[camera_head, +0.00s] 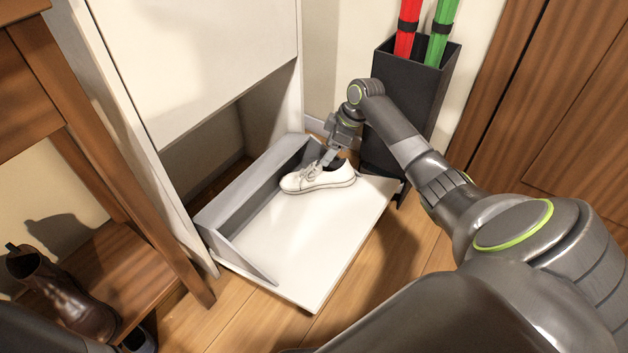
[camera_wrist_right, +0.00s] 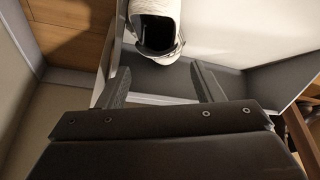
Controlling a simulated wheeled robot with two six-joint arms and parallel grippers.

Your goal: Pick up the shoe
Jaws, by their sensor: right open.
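A white lace-up shoe (camera_head: 322,180) lies on the white inner face of a tipped-open cabinet flap (camera_head: 318,262). Its toe points left and its heel is to the right. My right gripper (camera_head: 331,157) is open at the shoe's ankle opening in the head view. In the right wrist view, the shoe (camera_wrist_right: 154,7) shows its dark opening, and the gripper (camera_wrist_right: 160,66) has its two fingers spread apart, with the shoe's heel end between and beyond their tips. I cannot tell if a finger touches the shoe. My left gripper is not in view.
A white cabinet (camera_head: 200,60) stands above the flap, with grey walls along its hinge side. A black umbrella stand (camera_head: 425,95) with a red and a green umbrella is close behind my right arm.

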